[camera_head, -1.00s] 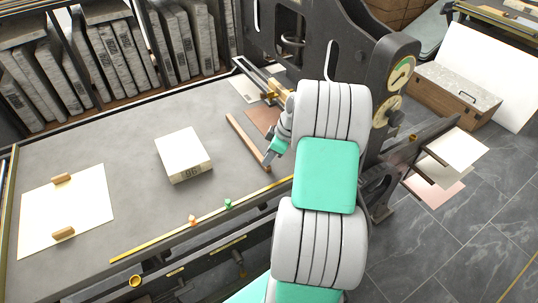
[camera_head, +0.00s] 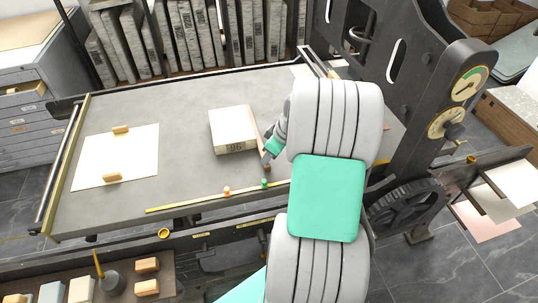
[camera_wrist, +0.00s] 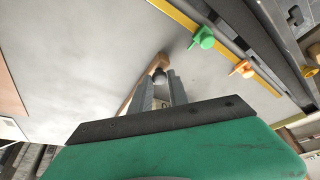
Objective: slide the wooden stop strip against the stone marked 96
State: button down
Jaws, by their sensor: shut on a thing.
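The pale stone marked 96 (camera_head: 232,125) lies on the grey bed, its number facing the front edge. The thin brown wooden stop strip (camera_head: 263,147) lies along the stone's right side. It looks very close to or touching the stone; I cannot tell which. My gripper (camera_head: 267,157) is at the strip's near end, right of the stone's front corner, and shut on the strip. In the wrist view, the strip (camera_wrist: 143,82) runs between the fingers of my gripper (camera_wrist: 164,78). My arm hides part of the bed to the right.
A yellow rule (camera_head: 190,202) runs along the front edge, with an orange peg (camera_head: 227,191) and a green peg (camera_head: 264,183). A white sheet (camera_head: 140,160) with two wooden blocks lies left. The bed between sheet and stone is clear. Slabs (camera_head: 180,40) stand behind.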

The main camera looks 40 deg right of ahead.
jog(key=shift+w, duration=0.1)
jog(key=c, duration=1.3)
grip_release()
jog(key=shift+a, duration=0.1)
jog(key=shift+o, duration=0.2)
jog(key=shift+r, duration=0.1)
jog(key=v, duration=0.7)
jog(key=shift+s+r, duration=0.25)
